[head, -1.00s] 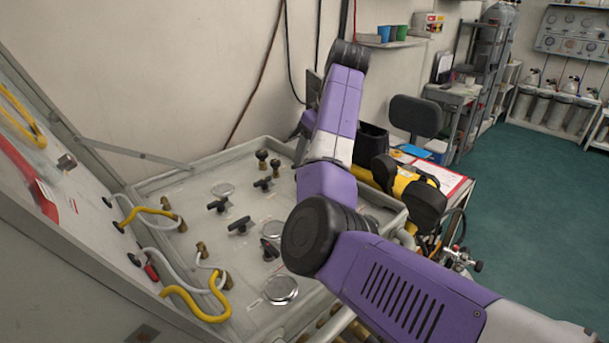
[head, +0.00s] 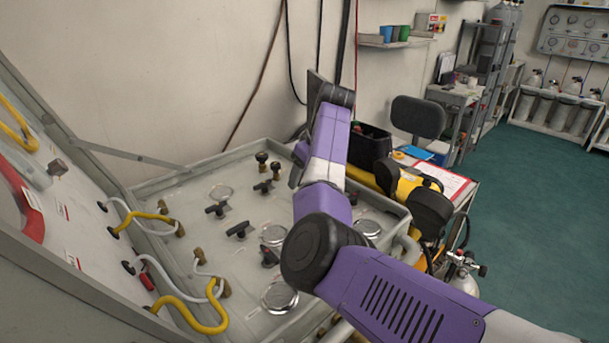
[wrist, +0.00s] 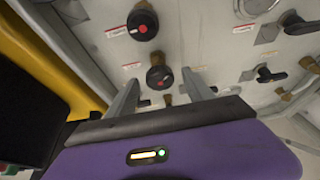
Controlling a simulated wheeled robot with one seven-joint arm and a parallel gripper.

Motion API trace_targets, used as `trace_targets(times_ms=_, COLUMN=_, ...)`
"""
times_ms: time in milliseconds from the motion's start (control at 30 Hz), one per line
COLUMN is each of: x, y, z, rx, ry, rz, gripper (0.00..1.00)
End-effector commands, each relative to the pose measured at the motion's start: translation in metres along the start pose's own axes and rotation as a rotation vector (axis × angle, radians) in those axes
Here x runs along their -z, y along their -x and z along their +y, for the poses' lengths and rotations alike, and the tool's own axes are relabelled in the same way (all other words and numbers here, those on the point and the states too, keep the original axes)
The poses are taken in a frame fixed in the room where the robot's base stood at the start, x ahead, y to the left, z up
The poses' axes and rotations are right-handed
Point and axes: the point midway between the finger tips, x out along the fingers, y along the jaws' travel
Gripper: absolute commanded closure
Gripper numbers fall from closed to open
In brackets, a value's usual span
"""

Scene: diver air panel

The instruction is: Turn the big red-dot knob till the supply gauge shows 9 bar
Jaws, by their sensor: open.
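In the head view my gripper (head: 298,165) is low over the panel's far right part, mostly hidden by my arm. A round gauge (wrist: 254,6) is cut off at the wrist view's top. Its reading is not legible, and I cannot tell which gauge is supply.
The panel box (head: 160,190) has black T-handles (head: 240,229), brass-stemmed knobs (head: 262,158) and several round gauges (head: 279,297). A raised lid (head: 70,210) with yellow and white hoses is at left. A yellow-black item (head: 415,195) stands close right of my arm.

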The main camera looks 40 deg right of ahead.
Motion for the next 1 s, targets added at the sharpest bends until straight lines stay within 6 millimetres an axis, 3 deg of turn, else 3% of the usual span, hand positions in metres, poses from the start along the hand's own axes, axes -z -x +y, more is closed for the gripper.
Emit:
trace_targets(times_ms=133, x=-0.0001, y=0.0, z=0.0, rx=0.0, ry=0.0, rz=0.0, gripper=0.4)
trace_targets(times_ms=433, x=-0.0001, y=0.0003, z=0.0, rx=0.0, ry=0.0, rz=0.0, gripper=0.98)
trace_targets(times_ms=767, x=0.0006, y=0.0016, z=-0.0009, rx=-0.016, ry=-0.038, rz=-0.001, gripper=1.0)
trace_targets(times_ms=1000, x=0.0007, y=0.0025, z=-0.002, rx=-0.071, ry=-0.168, rz=-0.003, gripper=1.0)
